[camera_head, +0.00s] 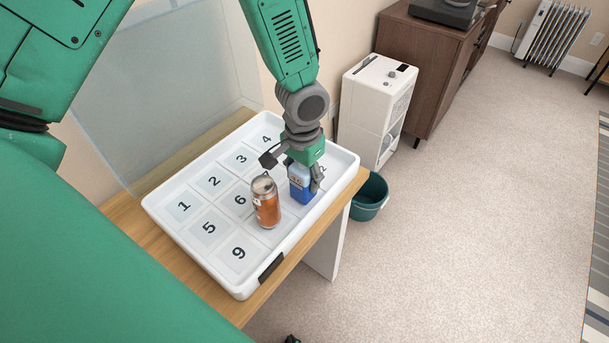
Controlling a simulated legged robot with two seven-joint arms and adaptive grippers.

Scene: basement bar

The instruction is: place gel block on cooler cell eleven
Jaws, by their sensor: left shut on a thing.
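The gel block (301,189) is a small blue block with a pale upper part. My left gripper (298,172) points down and is shut on its top. The block is upright over the spot of cell eleven, between the can and the cell whose visible digit is 2 at the right end of the front row. I cannot tell whether its base touches the tray. The cooler tray (209,272) is white with numbered cells; the number of cell eleven is hidden.
An orange can (266,205) stands upright in the tray just left of the block, between it and cell 9. The tray lies on a wooden table (318,226) by a clear panel (160,100). A teal bucket (369,198) and a white appliance (374,106) stand beyond.

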